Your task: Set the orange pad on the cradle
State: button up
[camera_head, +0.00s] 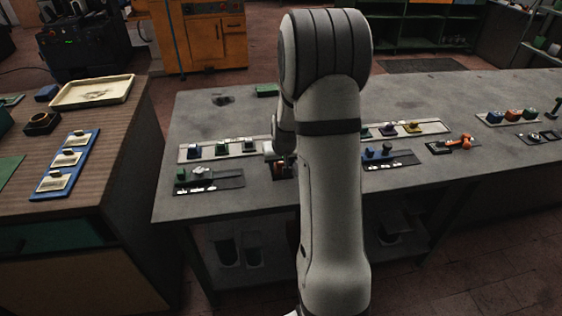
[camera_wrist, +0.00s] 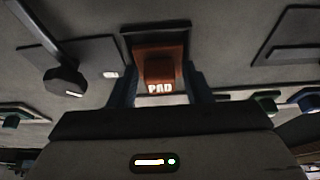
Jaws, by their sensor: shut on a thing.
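The orange pad (camera_wrist: 160,72), with "PAD" in white letters on it, sits between the two fingers of my gripper (camera_wrist: 161,88) in the wrist view. The fingers are shut on it, one on each side. A dark edge (camera_wrist: 155,28) shows just beyond the pad; I cannot tell whether the pad touches it. In the head view my arm hides most of the gripper, and a small reddish-orange patch (camera_head: 279,168) shows beside the arm, low over the grey table. I cannot surely pick out the cradle.
The grey table (camera_head: 250,200) carries a pale strip with small coloured blocks (camera_head: 221,149) left of my arm. Dark plates with small parts (camera_head: 209,181) lie nearer. An orange part (camera_head: 462,141) lies at right. A black knob on a rod (camera_wrist: 65,82) stands left of the pad.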

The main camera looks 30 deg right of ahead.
jog(key=shift+f, duration=0.15)
dwell(0.5)
jog(key=o, duration=1.1)
jog(key=shift+c, duration=0.2)
jog(key=v, duration=0.7)
jog(key=shift+r, duration=0.35)
jog(key=shift+s, duration=0.15)
jog(key=s+a+r+n, duration=0.1)
jog(key=s+a+r, duration=0.2)
jog(key=s+a, duration=0.2)
jog(key=s+a+r+n+g, duration=0.1)
jog(key=s+a+r, duration=0.3)
jog(key=s, duration=0.6)
jog(key=s+a+r+n+y+p, duration=0.1)
jog(key=s+a+r, duration=0.3)
jog(key=s+a, duration=0.2)
jog(key=shift+s+a+g, duration=0.25)
jog(key=shift+s+g, duration=0.15)
jog(key=shift+s, duration=0.8)
